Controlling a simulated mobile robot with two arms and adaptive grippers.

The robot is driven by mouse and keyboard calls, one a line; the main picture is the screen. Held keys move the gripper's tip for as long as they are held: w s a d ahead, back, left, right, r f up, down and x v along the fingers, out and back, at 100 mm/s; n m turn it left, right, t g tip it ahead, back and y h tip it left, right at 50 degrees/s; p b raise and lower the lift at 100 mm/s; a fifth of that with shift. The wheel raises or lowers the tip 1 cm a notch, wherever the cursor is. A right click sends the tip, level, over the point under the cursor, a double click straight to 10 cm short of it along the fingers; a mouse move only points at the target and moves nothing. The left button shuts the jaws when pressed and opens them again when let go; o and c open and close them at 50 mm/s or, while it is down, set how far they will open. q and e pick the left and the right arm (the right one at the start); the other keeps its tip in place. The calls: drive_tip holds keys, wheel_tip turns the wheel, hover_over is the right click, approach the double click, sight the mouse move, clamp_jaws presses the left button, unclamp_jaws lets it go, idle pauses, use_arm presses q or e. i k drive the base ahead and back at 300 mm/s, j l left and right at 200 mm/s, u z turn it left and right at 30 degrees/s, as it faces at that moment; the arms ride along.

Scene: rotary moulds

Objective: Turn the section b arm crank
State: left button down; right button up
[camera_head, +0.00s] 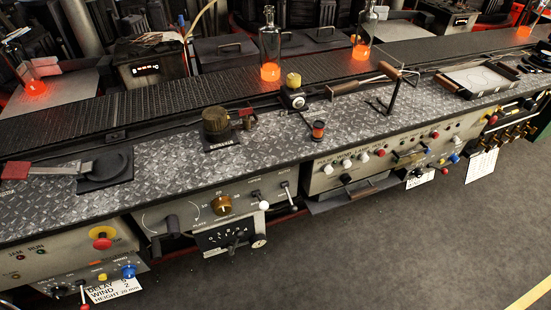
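Several hand controls sit along the console, and I cannot tell from the lettering which is the section b arm crank. A bent metal crank with wooden grips (357,86) stands on the bench top right of centre. A black crank handle (172,226) hangs on the front panel at lower left, beside a brass knob (221,204). A dark cylindrical knob (216,122) stands on a plate on the bench top. A lever with a red grip (45,169) lies at the far left. Neither of my grippers shows in this view.
A dark conveyor (180,94) runs behind the bench top, carrying glowing glass bottles (270,57). The floor (385,255) in front is clear.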

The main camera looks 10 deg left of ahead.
sight(173, 230)
drive_tip(key=u, duration=1.35)
